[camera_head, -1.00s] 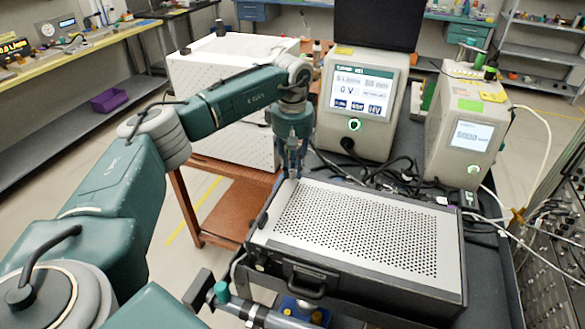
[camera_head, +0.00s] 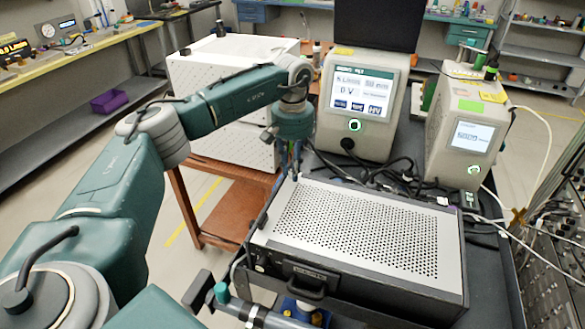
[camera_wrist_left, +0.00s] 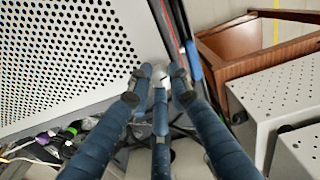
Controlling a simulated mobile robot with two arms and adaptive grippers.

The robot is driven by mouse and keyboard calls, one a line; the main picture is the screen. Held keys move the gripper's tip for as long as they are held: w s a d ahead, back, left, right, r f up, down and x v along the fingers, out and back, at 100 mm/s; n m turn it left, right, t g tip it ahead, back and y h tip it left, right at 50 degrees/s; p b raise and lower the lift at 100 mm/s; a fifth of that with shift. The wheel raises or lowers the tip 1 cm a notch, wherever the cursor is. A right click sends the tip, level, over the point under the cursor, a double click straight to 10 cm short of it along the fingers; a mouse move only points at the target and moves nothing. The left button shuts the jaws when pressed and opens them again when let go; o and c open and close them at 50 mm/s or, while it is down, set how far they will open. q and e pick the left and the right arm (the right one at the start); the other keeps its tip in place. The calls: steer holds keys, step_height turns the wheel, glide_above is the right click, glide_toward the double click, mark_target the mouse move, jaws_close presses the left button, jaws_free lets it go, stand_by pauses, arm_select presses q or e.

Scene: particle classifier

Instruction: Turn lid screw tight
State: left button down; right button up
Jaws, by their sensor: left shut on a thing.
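The perforated light-grey lid (camera_head: 350,193) lies flat on top of a black case; its corner also fills the upper left of the left wrist view (camera_wrist_left: 50,50). My left gripper (camera_head: 296,176) points down at the lid's far left corner. In the left wrist view its blue wrapped fingers (camera_wrist_left: 158,84) close in around a small light-grey piece (camera_wrist_left: 158,74) at that corner, which looks like the lid screw. The fingers hide most of the screw, and its thread and seating cannot be seen.
A screen instrument (camera_head: 358,105) and another one (camera_head: 466,125) stand behind the case, with black cables (camera_head: 385,168) between. White perforated boxes (camera_head: 225,75) stand on a brown wooden stand (camera_head: 222,203) to the left. Floor shows between stand and yellow-topped bench (camera_head: 80,47).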

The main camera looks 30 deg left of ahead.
arm_select(q)
steer(key=shift+r, duration=0.1)
stand_by(0.5)
steer(key=c, duration=1.6)
jaws_free()
step_height(320, 180, up, 12)
steer(key=shift+f, duration=0.1)
